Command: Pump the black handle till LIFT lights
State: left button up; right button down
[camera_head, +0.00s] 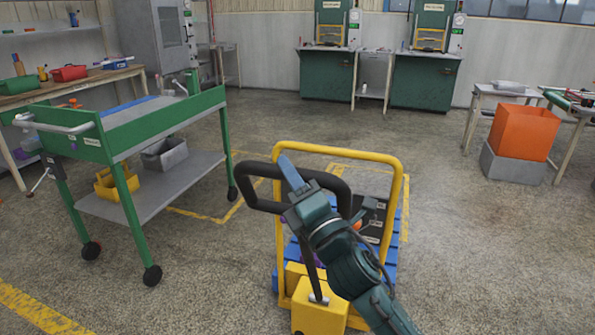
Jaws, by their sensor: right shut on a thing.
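The black handle (262,171) is a loop on a dark stem, rising from the yellow housing (320,306) of a hand truck. The loop stands upright and tilted, in front of a yellow tubular frame (398,200). My right gripper (294,190) is shut on the near side of the loop, with its arm coming from the lower right. The arm hides part of the stem and the truck. No lit LIFT sign can be made out. My left gripper is not in view.
A blue pallet-like load (392,255) with a dark box sits behind the frame. A green trolley (150,125) with grey and yellow bins stands at left. An orange bin (525,131) stands at right. The floor between is clear, with yellow lines.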

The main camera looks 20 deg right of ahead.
pick_arm(q)
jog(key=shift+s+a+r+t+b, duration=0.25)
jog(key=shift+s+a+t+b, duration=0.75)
jog(key=shift+b, duration=1.2)
pick_arm(e)
jog(key=s+a+f+n+y, duration=0.1)
jog(key=s+a+f, duration=0.3)
jog(key=s, duration=0.3)
jog(key=shift+a+f+n, duration=0.2)
jog(key=shift+a+n, duration=0.2)
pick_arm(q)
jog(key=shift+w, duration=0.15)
